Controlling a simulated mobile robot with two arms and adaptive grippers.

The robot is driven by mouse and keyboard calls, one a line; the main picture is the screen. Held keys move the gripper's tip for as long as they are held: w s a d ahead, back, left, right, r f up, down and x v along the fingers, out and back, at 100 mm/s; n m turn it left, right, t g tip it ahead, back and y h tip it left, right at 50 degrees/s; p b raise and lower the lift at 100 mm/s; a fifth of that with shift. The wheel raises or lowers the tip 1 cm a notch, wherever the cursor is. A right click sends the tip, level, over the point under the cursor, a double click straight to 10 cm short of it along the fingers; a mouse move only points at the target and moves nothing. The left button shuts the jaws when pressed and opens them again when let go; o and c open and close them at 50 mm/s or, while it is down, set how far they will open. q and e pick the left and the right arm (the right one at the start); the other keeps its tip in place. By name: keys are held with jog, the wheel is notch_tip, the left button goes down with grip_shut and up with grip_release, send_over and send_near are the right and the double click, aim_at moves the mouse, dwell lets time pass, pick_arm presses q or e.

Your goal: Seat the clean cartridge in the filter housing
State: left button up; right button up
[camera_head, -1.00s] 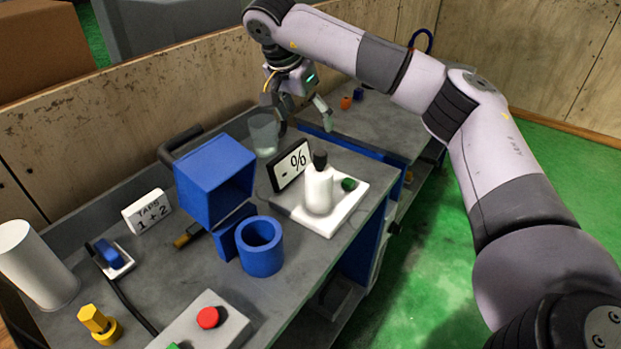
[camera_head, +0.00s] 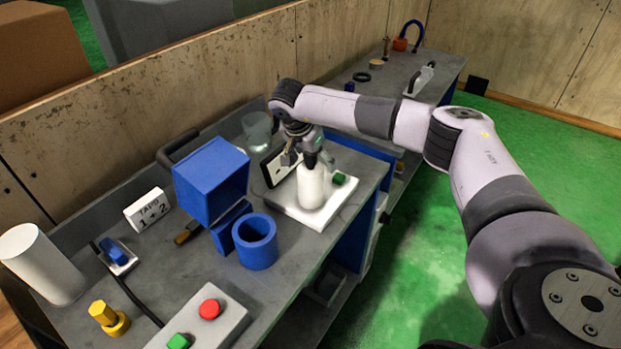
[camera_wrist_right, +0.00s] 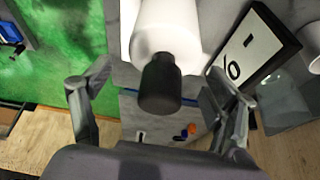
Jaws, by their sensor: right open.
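A white cylinder (camera_head: 42,262), which looks like the clean cartridge, stands at the far left of the bench. A blue hollow cylinder (camera_head: 256,241), which looks like the filter housing, stands with its open top up near the front edge. My right gripper (camera_head: 303,160) is open above a white bottle with a black cap (camera_head: 311,186). In the right wrist view the bottle (camera_wrist_right: 166,30) points its cap between my spread fingers (camera_wrist_right: 160,105), with gaps at both sides. My left gripper is out of view.
A blue box (camera_head: 210,182), a clear cup (camera_head: 257,128), a tap sign (camera_head: 148,209) and a button box (camera_head: 205,322) crowd the bench.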

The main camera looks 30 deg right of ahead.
jog(key=shift+d+f, duration=0.15)
jog(key=shift+f, duration=0.25)
jog(key=shift+r, duration=0.1)
grip_shut()
dwell(0.8)
